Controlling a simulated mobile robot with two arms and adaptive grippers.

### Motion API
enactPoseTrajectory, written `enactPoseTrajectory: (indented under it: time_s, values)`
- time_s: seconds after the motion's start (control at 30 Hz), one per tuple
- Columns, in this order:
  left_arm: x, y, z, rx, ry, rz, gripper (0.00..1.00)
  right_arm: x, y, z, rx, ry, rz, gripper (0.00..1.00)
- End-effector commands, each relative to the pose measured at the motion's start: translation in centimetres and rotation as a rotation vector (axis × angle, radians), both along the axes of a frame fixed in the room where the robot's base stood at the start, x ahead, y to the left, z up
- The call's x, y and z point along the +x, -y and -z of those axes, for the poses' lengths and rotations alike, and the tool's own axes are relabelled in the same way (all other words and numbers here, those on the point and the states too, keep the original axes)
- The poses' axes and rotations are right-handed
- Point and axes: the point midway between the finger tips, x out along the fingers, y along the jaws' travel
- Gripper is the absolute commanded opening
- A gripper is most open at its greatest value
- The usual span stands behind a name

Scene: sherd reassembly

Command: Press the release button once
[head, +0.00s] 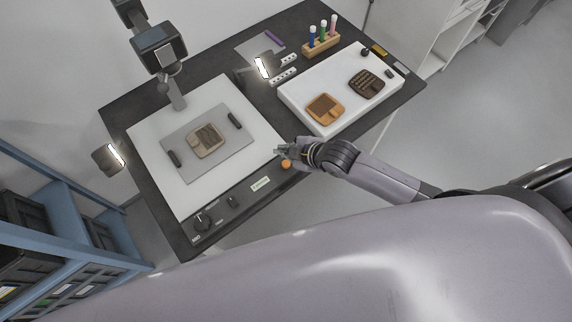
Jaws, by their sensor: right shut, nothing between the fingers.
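A small round orange button (286,164) sits at the right end of the control strip (215,207) along the table's front edge; I take it to be the release button. My right gripper (279,150) is shut and empty, just behind the orange button in the picture. Its arm comes in from the right. I cannot tell the height of the fingertips over the strip, or whether they touch anything. My left gripper is out of view.
Black knobs (202,222) and a pale label share the strip. A white board (152,118) with a sherd (206,141) on a grey plate lies left, under a camera stand (158,48). A white tray (318,125) with two sherd pieces lies right; a pen rack (321,42) stands behind.

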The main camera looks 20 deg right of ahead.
Motion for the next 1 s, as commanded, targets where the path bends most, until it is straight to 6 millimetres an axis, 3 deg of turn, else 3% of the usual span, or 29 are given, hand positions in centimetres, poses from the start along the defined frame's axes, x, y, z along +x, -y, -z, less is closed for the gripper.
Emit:
enactPoseTrajectory:
  time_s: [0.03,0.2,0.4,1.0]
  values:
    - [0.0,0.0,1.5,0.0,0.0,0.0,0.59,0.0,0.0,1.5,0.001,-0.001,0.0,0.0]
    - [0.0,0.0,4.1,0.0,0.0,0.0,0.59,0.0,0.0,4.1,0.002,0.0,0.001,0.0]
    - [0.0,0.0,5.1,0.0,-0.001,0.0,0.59,0.0,0.0,5.8,0.001,0.0,0.001,0.0]
    - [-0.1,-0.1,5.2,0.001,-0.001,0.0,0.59,0.0,0.0,6.1,0.001,0.0,0.001,0.0]
